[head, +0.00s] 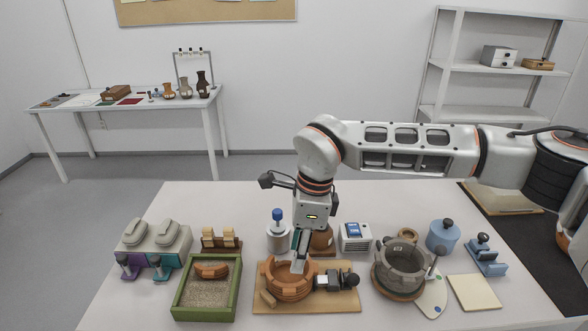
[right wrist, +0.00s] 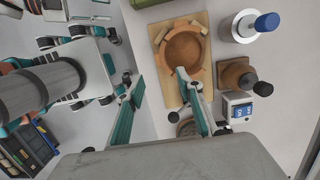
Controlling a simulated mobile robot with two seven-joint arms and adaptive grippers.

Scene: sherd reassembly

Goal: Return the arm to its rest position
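My right gripper (head: 299,266) points down over a reddish clay bowl (head: 288,290) of joined sherds on a wooden board (head: 340,301). In the right wrist view my right gripper (right wrist: 160,80) has its two fingers apart with nothing between them. The bowl also shows there (right wrist: 184,50), beyond the fingertips, with one finger overlapping the board. In the head view the fingers cover part of the bowl's back rim, and I cannot tell whether they touch it. My right arm reaches in from the right, bent at the elbow. My left gripper is not seen in the head view.
A green sand tray (head: 178,302) holding a sherd stands left of the board. A grey pot (head: 402,264) stands to its right. A blue-topped jar (head: 278,238), a brown pot (head: 322,243) and a white device (head: 355,240) stand close behind.

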